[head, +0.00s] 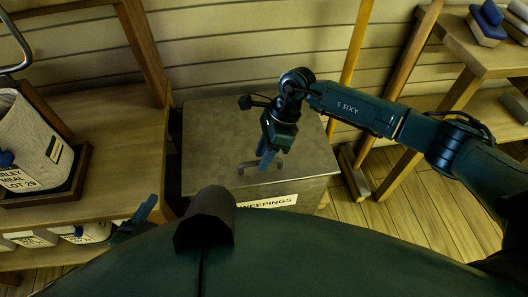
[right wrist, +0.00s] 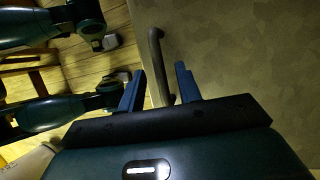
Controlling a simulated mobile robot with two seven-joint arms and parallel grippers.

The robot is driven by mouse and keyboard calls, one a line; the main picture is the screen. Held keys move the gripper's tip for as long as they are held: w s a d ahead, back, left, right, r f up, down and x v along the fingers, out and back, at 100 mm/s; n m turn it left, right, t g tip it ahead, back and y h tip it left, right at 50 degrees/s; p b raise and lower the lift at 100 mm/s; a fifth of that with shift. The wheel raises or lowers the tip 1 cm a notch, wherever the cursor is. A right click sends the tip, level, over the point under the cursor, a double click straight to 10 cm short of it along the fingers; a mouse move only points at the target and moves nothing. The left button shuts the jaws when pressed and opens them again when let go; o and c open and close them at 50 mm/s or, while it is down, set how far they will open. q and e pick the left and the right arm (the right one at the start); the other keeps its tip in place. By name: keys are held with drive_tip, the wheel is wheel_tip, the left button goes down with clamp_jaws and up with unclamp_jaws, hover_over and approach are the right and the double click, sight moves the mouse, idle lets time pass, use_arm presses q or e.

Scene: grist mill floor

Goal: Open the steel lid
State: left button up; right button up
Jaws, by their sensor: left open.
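The steel lid (head: 215,130) is a flat mottled grey panel lying shut on top of a bin labelled as sweepings (head: 270,202). Its bar handle (right wrist: 156,60) is near the front edge. My right gripper (head: 265,162) is pointed down over the front part of the lid. In the right wrist view its blue fingers (right wrist: 160,78) are apart, with the handle between them and gaps on both sides. My left gripper (head: 143,212) is low at the left, beside the shelf and away from the lid; it is open, and only part of it shows.
A wooden bench (head: 110,130) at the left holds a meal sack (head: 35,145) in a tray, with more sacks below. Timber posts and a plank wall are behind the bin. Bare floor (head: 405,215) lies to its right.

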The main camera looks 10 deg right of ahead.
drive_tip(key=shift+c, duration=0.4)
clamp_jaws()
